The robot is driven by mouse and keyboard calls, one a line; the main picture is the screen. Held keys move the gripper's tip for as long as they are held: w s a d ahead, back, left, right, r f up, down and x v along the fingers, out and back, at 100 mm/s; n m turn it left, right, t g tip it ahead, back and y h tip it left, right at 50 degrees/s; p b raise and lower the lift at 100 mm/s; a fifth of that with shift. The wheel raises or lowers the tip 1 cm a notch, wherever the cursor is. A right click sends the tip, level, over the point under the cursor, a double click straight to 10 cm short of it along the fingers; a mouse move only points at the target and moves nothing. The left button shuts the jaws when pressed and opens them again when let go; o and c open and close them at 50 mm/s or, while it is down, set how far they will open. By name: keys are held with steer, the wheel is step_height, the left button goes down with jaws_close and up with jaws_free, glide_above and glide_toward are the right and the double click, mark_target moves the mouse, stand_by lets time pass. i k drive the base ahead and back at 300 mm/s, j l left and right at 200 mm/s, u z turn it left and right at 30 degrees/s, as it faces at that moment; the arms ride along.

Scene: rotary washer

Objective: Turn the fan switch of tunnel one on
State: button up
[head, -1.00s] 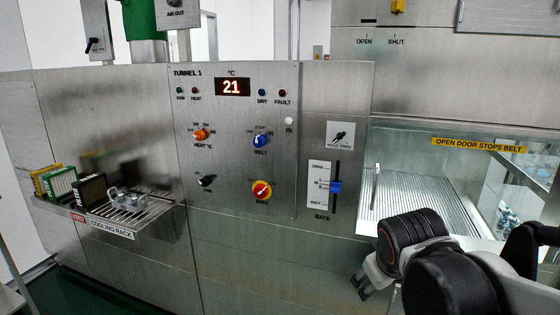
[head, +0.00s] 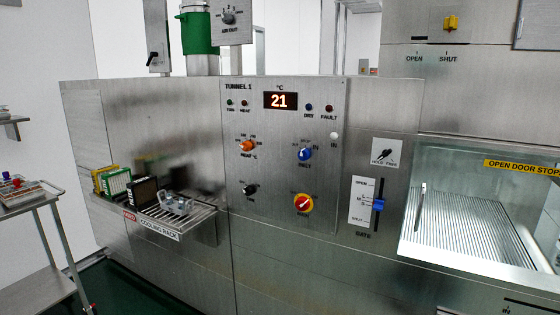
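The steel panel (head: 238,130) marked TUNNEL 1 is at the middle of the head view. A black rotary knob (head: 249,190) sits at its lower left; the small label under it is too blurred to read for sure, and its exact setting is hard to tell. An orange heat knob (head: 247,146) is above it. My gripper is not in view.
A cooling rack (head: 190,222) with several small cases juts out left of the panel. A blue gate slider (head: 378,206) and a glass-fronted bay (head: 470,215) are to the right. A trolley (head: 35,203) stands at far left.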

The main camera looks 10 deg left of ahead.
mark_target(248, 191)
steer(key=i+j+z, duration=0.1)
steer(key=j+z, duration=0.15)
steer(key=j, duration=0.35)
steer(key=j+z, duration=0.25)
steer(key=j, duration=0.3)
steer(key=k+l+z, duration=0.1)
steer(key=l, duration=0.2)
steer(key=k+l+z, duration=0.1)
steer(key=i+j+u, duration=0.2)
steer(key=j, duration=0.2)
steer(key=i+j, duration=0.05)
